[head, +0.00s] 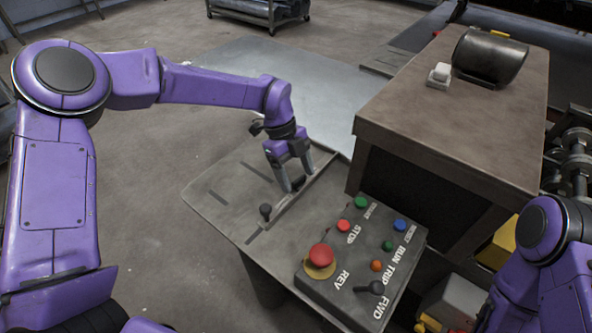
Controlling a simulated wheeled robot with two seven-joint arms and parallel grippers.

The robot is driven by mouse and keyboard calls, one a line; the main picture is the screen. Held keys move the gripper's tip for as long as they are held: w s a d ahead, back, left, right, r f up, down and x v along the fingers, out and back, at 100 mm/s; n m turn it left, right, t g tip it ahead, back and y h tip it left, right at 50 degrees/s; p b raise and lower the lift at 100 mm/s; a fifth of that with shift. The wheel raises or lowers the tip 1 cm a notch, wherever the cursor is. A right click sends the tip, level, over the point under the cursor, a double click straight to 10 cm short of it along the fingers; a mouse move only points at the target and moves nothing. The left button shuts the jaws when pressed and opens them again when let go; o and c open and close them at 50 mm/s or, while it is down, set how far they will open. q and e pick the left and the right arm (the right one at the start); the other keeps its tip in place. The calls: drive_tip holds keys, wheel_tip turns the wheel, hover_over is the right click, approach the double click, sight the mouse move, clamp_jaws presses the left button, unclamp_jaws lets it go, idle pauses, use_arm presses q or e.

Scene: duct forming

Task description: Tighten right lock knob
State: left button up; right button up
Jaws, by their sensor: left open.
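My left gripper (296,180) is open and points down over the far part of a raised metal bar on the small grey table (215,195). A dark lock knob (299,183), the right one, shows between or just behind its fingertips. The fingers partly hide it, and I cannot tell whether they touch it. A second dark, round-topped knob (265,211) stands clear at the near left end of the bar. My right arm shows at the lower right, but its gripper is out of view.
A control box (338,290) with a red emergency button (320,256), several coloured buttons and a black lever (375,287) sits at the table's near right. A brown machine cabinet (450,120) stands at right. A large metal sheet (270,80) lies behind. The left floor is open.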

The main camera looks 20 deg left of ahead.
use_arm(q)
drive_tip(key=shift+w, duration=0.1)
drive_tip(key=c, duration=1.1)
drive_tip(key=shift+o, duration=0.2)
drive_tip(key=shift+m+g+p, duration=0.3)
drive_tip(key=shift+m, duration=0.4)
drive_tip(key=o, duration=1.1)
drive_tip(key=shift+c, duration=0.2)
drive_tip(key=b+v, duration=0.2)
drive_tip(key=v, duration=0.8)
drive_tip(key=shift+r, duration=0.35)
